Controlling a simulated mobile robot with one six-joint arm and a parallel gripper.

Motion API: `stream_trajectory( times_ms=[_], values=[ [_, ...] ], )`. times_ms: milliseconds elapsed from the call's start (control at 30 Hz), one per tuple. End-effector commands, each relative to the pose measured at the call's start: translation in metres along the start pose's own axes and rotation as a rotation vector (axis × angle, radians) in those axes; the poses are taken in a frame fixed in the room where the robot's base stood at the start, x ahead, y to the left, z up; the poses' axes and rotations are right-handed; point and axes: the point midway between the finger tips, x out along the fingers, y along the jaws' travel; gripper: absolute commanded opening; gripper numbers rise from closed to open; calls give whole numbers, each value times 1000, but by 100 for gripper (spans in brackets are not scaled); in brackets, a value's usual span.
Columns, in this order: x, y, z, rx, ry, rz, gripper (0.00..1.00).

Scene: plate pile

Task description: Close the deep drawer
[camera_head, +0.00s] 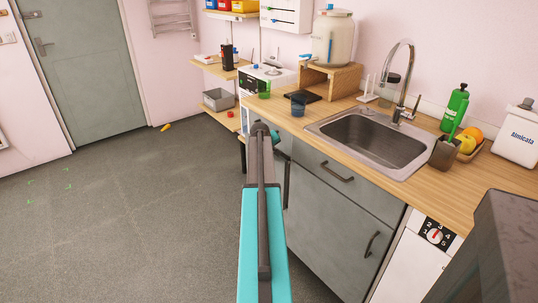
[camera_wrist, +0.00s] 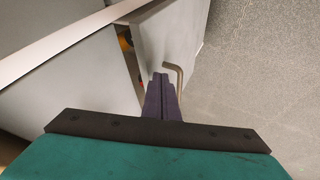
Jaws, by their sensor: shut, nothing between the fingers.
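In the wrist view, the deep drawer (camera_wrist: 168,35) shows as a grey front standing out from the cabinet. A gap behind the front shows orange and yellow things inside, so it is partly open. Its bent metal handle (camera_wrist: 180,78) is on the front. My gripper (camera_wrist: 160,78) is shut and empty, with its dark fingertips close to the front, just left of the handle. I cannot tell whether they touch it. In the head view, my own arm hides most of the drawer and the gripper.
In the head view, a wooden counter (camera_head: 432,178) with a sink (camera_head: 370,138) runs along the right. A grey cabinet with a closed upper drawer (camera_head: 335,172) stands below it. The floor (camera_head: 120,220) on the left is mostly clear, with a small yellow object (camera_head: 166,127) near the door.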

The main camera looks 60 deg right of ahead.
Motion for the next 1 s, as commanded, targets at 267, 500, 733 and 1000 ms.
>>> stream_trajectory(
  times_ms=[267,500,733,1000],
  values=[
    [-10,-16,3,-2,0,0,0],
    [-33,-31,5,1,1,1,0],
    [-69,-31,5,2,1,1,0],
    [-106,-31,4,2,1,1,0]
  ],
)
